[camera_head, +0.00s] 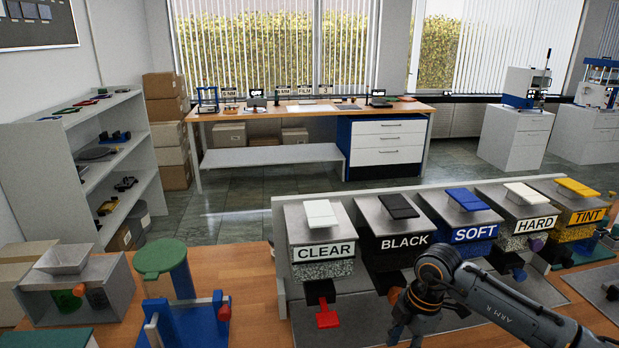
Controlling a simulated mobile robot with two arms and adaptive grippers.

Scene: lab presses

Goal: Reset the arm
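My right arm (500,305), marked ARM R, comes in from the lower right and bends at a dark joint in front of the dispensers. Its wrist end (402,312) points down to the left, near the bottom of the picture, in front of the BLACK dispenser (392,240). I cannot make out the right gripper's fingers or whether they hold anything. My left arm and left gripper are not in view. The CLEAR dispenser (320,252) has a red tab (327,315) below it, to the left of my wrist and apart from it.
SOFT (470,225), HARD (520,218) and TINT (577,212) dispensers continue the row rightward.

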